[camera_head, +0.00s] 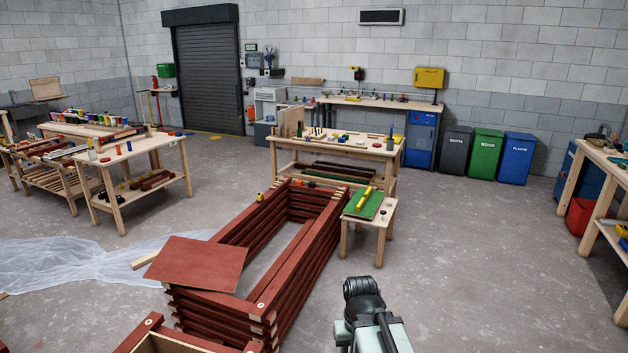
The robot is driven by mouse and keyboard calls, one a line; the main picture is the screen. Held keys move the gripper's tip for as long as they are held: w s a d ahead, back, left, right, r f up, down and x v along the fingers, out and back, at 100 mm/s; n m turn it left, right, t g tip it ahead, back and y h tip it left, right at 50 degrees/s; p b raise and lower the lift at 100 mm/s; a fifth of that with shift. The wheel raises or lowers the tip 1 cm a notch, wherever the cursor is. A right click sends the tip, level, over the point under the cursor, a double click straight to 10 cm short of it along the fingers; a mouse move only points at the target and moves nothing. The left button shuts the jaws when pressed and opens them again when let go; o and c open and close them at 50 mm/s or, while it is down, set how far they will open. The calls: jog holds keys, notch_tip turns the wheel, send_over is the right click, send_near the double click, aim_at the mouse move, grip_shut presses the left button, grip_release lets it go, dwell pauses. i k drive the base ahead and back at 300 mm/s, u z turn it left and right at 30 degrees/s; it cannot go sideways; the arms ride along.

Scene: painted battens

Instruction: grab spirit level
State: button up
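A long yellow bar (364,198), which looks like the spirit level, lies on a green mat (356,210) on a small wooden table (386,212) right of the middle. It is small in view and I cannot make out any vials. My arm, with a dark rounded end (362,289), shows at the bottom, well in front of and below the small table. It is apart from the yellow bar. I cannot make out the gripper's fingers or anything held.
A stack of red-brown battens forms a long open box (315,250) left of the small table, with a red panel (197,262) on its near end. A workbench (345,148) stands behind. The concrete floor to the right (490,260) is clear. Another bench (598,195) stands far right.

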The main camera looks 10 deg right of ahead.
aim_at(360, 205)
jog(key=z, duration=0.85)
jog(key=i, duration=1.75)
jog(key=z, duration=0.2)
jog(key=i, duration=1.85)
jog(key=u, duration=1.05)
jog(key=k, duration=0.85)
jog(key=u, duration=0.1)
jog(key=i, duration=0.95)
jog(key=z, duration=1.4)
jog(key=i, duration=0.2)
jog(key=z, duration=0.1)
